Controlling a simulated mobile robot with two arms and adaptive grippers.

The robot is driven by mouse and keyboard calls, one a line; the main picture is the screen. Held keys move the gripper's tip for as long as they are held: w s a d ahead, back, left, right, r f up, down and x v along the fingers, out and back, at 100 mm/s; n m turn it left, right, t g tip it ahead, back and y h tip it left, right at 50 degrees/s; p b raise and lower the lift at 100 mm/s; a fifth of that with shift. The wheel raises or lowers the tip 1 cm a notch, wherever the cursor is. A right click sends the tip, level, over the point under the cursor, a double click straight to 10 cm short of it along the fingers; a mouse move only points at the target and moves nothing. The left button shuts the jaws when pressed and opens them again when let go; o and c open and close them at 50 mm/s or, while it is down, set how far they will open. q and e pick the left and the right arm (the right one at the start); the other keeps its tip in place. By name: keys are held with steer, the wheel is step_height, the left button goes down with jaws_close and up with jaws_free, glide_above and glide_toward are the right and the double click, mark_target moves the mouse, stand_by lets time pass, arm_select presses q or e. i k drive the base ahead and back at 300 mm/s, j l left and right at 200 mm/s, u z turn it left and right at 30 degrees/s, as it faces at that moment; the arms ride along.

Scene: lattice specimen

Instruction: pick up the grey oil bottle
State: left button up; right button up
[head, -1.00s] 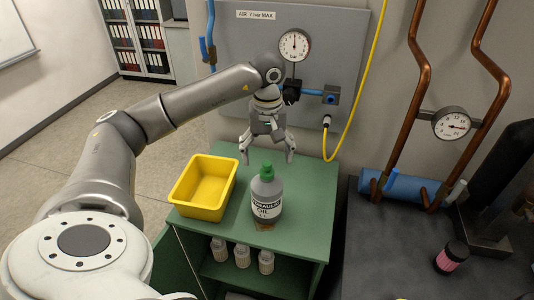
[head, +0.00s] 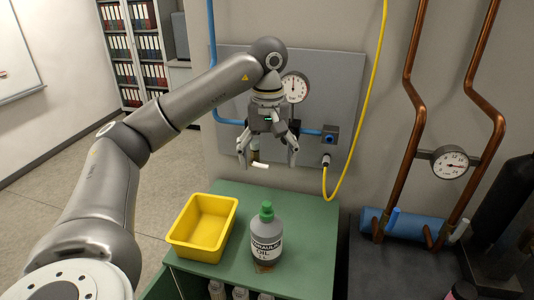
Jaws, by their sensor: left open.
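The grey oil bottle (head: 267,238) stands upright on the green cabinet top (head: 309,240). It has a green cap and a white label reading "HYDRAULIC OIL", partly cut off at its left. My left gripper (head: 268,160) is open and empty, with its fingers pointing down. In the picture it is above the bottle, apart from it, in front of the grey wall panel. My right gripper is not in view.
A yellow bin (head: 203,228) stands left of the bottle on the same top. Several small bottles (head: 240,293) show below the top's front edge. A grey panel (head: 228,75) with a gauge is behind; a yellow hose (head: 371,100) hangs at its right.

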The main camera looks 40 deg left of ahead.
mark_target(266, 237)
steer(key=u, duration=1.3)
